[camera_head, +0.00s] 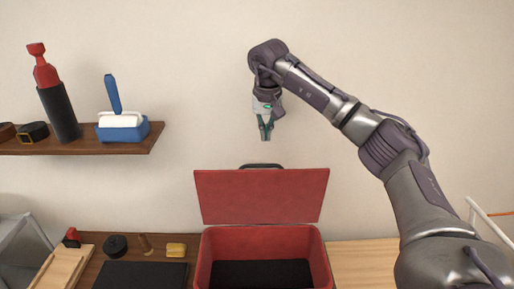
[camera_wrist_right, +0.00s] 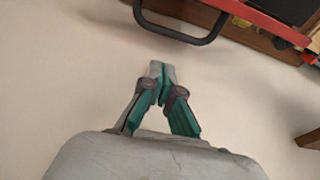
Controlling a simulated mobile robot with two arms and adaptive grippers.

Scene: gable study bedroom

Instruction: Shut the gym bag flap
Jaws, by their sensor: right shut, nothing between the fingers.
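The red gym bag (camera_head: 318,262) stands open on the table in the head view, with a dark inside. Its red flap (camera_head: 262,196) stands up at the back edge, with a dark handle (camera_head: 262,166) at its top. In the right wrist view the dark handle (camera_wrist_right: 180,36) and a red edge of the flap (camera_wrist_right: 265,22) show at the top. My right gripper (camera_head: 266,134) is shut and empty, pointing down, above the raised flap and apart from it. Its fingertips (camera_wrist_right: 161,66) also show in the wrist view. My left gripper is not in view.
A wooden shelf (camera_head: 80,148) on the left wall holds a red-topped dark cylinder (camera_head: 60,108) and a blue holder with a brush (camera_head: 122,130). Left of the bag lie a dark mat (camera_head: 140,275), a yellow block (camera_head: 176,250) and a black round thing (camera_head: 115,245). The tabletop right of the bag (camera_head: 362,262) is clear.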

